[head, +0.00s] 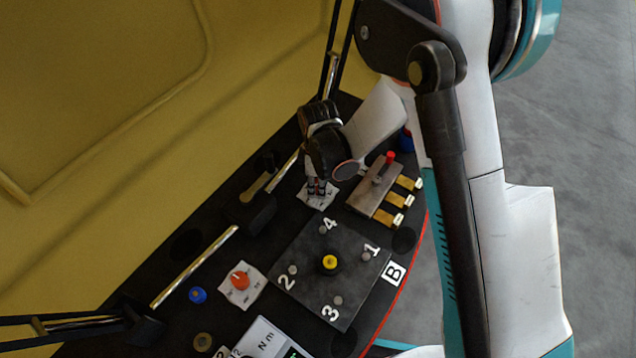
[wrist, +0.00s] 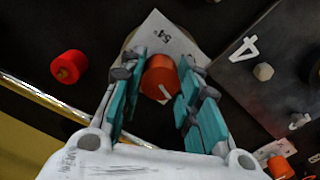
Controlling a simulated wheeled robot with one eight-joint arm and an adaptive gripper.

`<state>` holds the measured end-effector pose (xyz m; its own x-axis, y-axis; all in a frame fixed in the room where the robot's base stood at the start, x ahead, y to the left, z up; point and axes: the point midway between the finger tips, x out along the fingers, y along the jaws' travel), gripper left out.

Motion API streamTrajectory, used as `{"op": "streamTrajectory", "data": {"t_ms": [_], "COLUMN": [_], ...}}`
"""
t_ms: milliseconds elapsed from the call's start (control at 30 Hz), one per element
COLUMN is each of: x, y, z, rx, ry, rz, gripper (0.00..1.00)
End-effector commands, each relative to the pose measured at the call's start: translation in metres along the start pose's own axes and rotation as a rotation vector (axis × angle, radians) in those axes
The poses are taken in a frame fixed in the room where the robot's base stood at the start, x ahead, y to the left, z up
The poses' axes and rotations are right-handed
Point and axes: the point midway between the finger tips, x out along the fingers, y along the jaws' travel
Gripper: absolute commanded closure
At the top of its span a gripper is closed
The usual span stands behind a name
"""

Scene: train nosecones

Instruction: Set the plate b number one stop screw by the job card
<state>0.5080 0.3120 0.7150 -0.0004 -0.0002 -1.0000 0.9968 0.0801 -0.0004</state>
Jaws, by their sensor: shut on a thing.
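Plate B (head: 309,286) is a dark square plate with a yellow-capped centre post (head: 330,262) and grey screw heads at its numbered corners. The number one screw (head: 367,256) is at its right corner, beside the B label (head: 393,274). My gripper (head: 317,188) is over a white card just beyond the plate's number 4 corner. In the wrist view my gripper (wrist: 163,90) is shut on an orange knob (wrist: 160,78) with a white pointer mark. The knob stands on a white dial card (wrist: 164,38), partly hidden by the fingers. The number 4 screw (wrist: 263,72) is right of the gripper.
Another orange knob (head: 240,281) sits on a white card left of the plate. A Nm display (head: 262,338) is at the front. A block with a red-topped lever (head: 389,158) and brass tags stands to the right. A blue button (head: 197,295) and metal rails are at left.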

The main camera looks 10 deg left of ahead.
Motion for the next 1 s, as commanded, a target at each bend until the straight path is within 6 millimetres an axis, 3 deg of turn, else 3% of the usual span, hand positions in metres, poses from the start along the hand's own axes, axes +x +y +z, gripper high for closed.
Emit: {"op": "streamTrajectory", "data": {"t_ms": [133,167,233,667,1000], "x": [0.0,0.0,0.0,-0.005,-0.061], "y": [0.0,0.0,0.0,0.0,0.0], "z": [0.0,0.0,0.0,0.0,0.0], "rx": [0.001,0.001,0.001,0.001,0.001], "ry": [0.001,0.001,0.001,0.0,0.0], "rz": [0.001,0.001,0.001,0.0,0.0], "gripper": [0.94,0.63,0.49,0.49,0.49]}}
